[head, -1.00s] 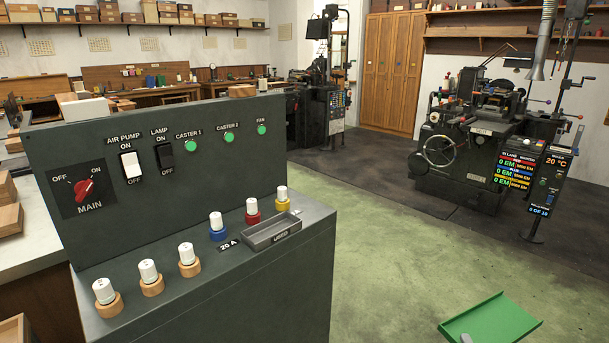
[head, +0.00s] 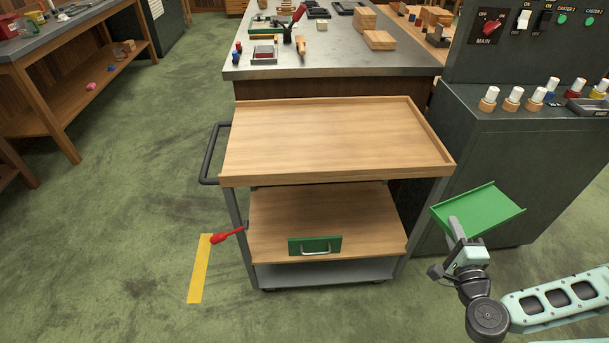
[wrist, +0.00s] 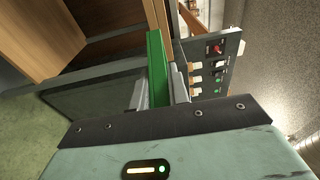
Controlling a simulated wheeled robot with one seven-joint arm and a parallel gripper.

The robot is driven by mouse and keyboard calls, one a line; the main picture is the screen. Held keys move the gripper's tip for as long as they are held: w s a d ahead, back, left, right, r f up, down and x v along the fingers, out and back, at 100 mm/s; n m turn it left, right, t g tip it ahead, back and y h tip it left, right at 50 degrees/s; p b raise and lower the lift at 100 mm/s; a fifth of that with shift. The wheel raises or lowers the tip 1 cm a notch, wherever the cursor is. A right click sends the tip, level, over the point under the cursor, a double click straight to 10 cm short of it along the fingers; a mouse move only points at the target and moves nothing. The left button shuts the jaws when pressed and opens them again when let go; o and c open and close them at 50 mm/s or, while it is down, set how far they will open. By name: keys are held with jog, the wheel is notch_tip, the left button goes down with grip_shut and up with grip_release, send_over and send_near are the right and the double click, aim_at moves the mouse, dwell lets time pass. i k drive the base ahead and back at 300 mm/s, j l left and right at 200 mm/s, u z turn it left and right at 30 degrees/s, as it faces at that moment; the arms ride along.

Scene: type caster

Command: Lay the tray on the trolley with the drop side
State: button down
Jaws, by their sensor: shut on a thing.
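The green tray (head: 487,208) is a shallow piece with low raised edges, held right of the trolley, a little tilted. My gripper (head: 456,230) is shut on its near left edge. In the wrist view, the tray (wrist: 157,60) stands edge-on between the two fingers of my gripper (wrist: 160,92). The trolley (head: 330,140) has a wooden top with raised lips at the back, right and front; the left edge looks lower. Its top is empty. A red-handled lever (head: 227,235) sticks out at its left. A green panel with a metal handle (head: 315,245) shows at the lower shelf.
A dark control cabinet (head: 540,150) stands right of the trolley, behind the tray. A metal-topped bench (head: 340,58) with tools and wooden blocks stands behind the trolley. A black push handle (head: 212,155) is on its left. Yellow tape (head: 199,270) marks the floor. The front floor is clear.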

aim_at(302, 146)
jog(key=k+j, duration=0.15)
jog(key=j, duration=0.4)
jog(key=k+j, duration=0.1)
jog(key=j, duration=0.5)
jog(key=k+j+u, duration=0.1)
jog(key=j, duration=0.45)
jog(key=k+j, duration=0.15)
jog(key=j, duration=0.4)
jog(key=k+j, duration=0.1)
jog(key=j, duration=0.5)
jog(key=i+l, duration=0.35)
jog(key=l, duration=0.15)
jog(key=j+u, duration=0.05)
